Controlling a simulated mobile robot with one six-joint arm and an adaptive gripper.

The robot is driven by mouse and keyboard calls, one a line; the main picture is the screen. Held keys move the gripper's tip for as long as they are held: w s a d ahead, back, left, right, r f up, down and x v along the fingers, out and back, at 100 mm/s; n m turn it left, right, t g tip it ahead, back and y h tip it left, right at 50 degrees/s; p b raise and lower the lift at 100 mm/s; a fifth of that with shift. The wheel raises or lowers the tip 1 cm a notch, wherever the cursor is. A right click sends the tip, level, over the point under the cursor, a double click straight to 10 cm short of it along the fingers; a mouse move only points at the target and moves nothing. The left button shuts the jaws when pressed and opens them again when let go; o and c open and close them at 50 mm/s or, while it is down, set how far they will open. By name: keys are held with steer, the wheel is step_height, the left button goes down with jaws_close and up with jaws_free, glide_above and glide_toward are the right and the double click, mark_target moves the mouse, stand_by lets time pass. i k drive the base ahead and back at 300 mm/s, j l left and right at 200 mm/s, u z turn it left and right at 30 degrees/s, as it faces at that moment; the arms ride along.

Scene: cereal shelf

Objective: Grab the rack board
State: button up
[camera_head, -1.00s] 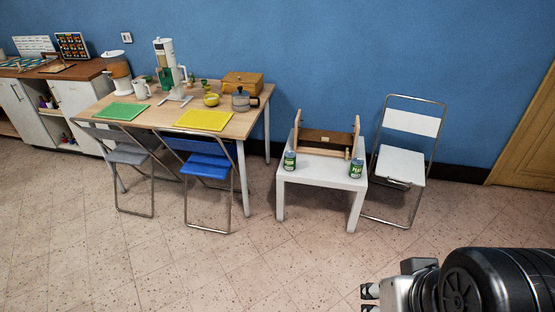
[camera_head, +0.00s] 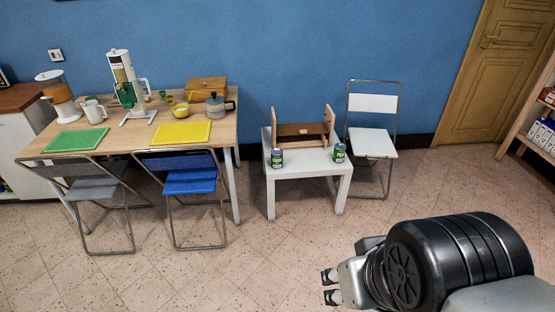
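A small wooden rack (camera_head: 329,115) stands on the low white table (camera_head: 315,174). It has two upright light-wood sides and a dark brown board (camera_head: 302,129) lying between them. The board's far edge and its fit to the sides are too small to make out. My gripper (camera_head: 329,287) is at the lower right, in the foreground. It points left, its two fingertips are apart, and nothing shows between them. It is well away from the rack and the white table.
A dining table (camera_head: 150,137) with blue (camera_head: 190,181) and grey chairs is left. A stocked shelf (camera_head: 531,135) stands far right. Floor ahead is clear.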

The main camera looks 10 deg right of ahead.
mark_target(317, 127)
steer(key=i+l, duration=0.2)
steer(key=i, duration=0.4)
steer(key=i+l+u, duration=0.15)
steer(key=i, duration=0.4)
steer(key=i+l, duration=0.3)
steer(key=i, duration=0.25)
steer(key=i+l+u, duration=0.1)
steer(key=i+l, duration=0.15)
steer(key=i, duration=0.35)
steer(key=i+l, duration=0.3)
steer(key=i, duration=0.25)
steer(key=i+l+u, duration=0.15)
steer(key=i+l, duration=0.15)
steer(key=i, duration=0.25)
